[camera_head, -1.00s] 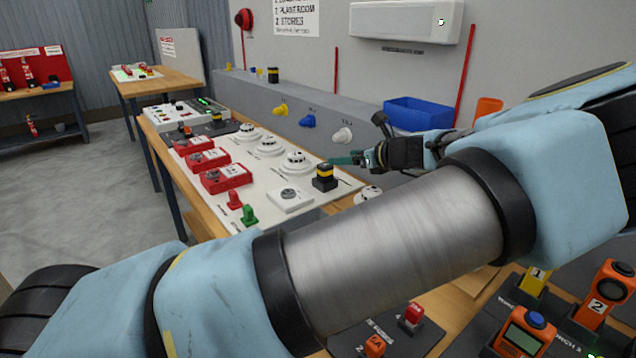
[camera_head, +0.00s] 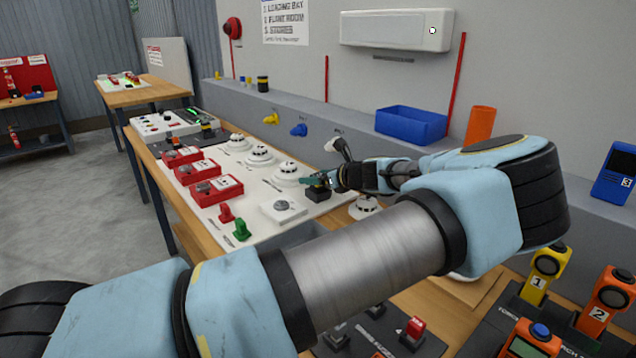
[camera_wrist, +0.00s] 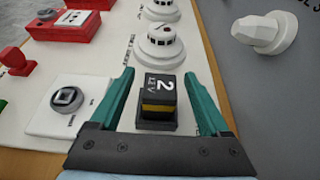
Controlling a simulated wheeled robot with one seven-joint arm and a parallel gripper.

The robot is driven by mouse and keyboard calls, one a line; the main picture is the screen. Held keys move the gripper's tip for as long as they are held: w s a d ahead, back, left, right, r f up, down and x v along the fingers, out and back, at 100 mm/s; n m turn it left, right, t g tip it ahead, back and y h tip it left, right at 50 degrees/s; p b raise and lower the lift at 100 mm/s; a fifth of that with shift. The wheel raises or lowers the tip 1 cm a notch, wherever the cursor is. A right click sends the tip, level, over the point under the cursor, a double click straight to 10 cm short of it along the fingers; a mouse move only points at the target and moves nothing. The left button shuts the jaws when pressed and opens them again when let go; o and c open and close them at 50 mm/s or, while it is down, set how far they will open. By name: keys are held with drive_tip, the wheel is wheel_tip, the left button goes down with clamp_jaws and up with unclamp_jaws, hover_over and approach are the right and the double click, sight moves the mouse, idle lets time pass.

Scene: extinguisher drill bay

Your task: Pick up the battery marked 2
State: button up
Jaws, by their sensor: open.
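The battery marked 2 (camera_wrist: 158,98) is a dark block with a yellow band, and its label faces the wrist camera. It sits in a black holder (camera_wrist: 157,126) on the white board. My gripper (camera_wrist: 159,76) is open, with one green finger on each side of the battery; I cannot tell whether they touch it. In the head view my gripper (camera_head: 316,181) is over the black holder (camera_head: 318,194) and mostly hides the battery.
A white square unit with a round knob (camera_head: 283,208) is left of the holder. White round detectors (camera_head: 292,172) stand behind it, and red boxes (camera_head: 216,190) further left. A white cone-shaped knob (camera_wrist: 262,32) on the grey wall is to the right.

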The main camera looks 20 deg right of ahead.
drive_tip(key=shift+x, duration=1.25)
clamp_jaws()
